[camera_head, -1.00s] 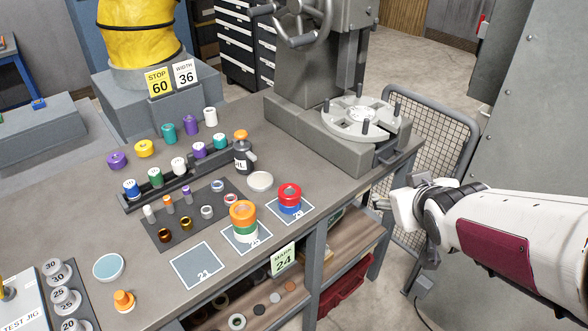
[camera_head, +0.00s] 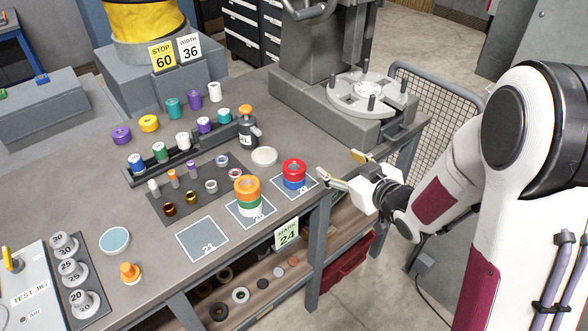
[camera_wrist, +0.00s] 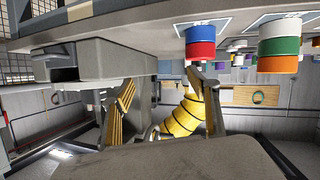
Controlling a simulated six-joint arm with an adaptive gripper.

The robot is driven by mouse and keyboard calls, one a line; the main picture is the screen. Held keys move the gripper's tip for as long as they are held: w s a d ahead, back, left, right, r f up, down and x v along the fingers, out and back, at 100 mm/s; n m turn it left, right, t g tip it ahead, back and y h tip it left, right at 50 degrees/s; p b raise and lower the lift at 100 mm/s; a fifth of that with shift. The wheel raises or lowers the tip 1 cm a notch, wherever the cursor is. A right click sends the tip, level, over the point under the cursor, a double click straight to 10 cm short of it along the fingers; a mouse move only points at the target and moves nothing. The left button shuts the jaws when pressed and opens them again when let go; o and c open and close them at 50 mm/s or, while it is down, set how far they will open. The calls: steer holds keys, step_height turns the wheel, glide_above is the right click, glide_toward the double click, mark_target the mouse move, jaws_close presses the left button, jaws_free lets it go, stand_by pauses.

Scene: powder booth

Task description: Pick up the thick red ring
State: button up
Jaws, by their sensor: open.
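The thick red ring (camera_head: 293,169) sits on top of a blue ring (camera_head: 293,183), stacked on the small grey-blue pad (camera_head: 311,192) near the table's front edge. In the wrist view, which looks upside down, the red ring (camera_wrist: 201,51) shows at the upper middle with the blue ring (camera_wrist: 201,34) above it. My gripper (camera_head: 342,166) is open and empty, its fingers spread, just right of the stack and apart from it. Its fingers also show in the wrist view (camera_wrist: 168,103). The underside of the stack is hidden.
A stack with an orange ring (camera_head: 247,188) on top stands left of the red ring. An empty pad (camera_head: 202,240) lies farther left. A white round dish (camera_head: 264,157) sits behind the stack. A machine with a round slotted table (camera_head: 345,92) stands behind my gripper.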

mark_target(301, 174)
steer(key=shift+s+a+f+n+y, duration=0.15)
steer(key=shift+s+a+f+y, duration=0.2)
steer(key=shift+a+f+y, duration=0.55)
steer(key=shift+s+a+f+n+y, duration=0.25)
steer(key=shift+a+f+y, duration=0.4)
steer(key=shift+a, duration=0.5)
steer(key=shift+s+a+f+n+y, duration=0.1)
steer(key=shift+s+a+f+y, duration=0.4)
steer(key=shift+a+y, duration=0.45)
steer(key=shift+w+a+f+g, duration=0.1)
steer(key=shift+w+a+g, duration=0.05)
steer(key=shift+g, duration=0.15)
steer(key=shift+x, duration=1.2)
steer(key=shift+x, duration=2.65)
steer(key=c, duration=1.4)
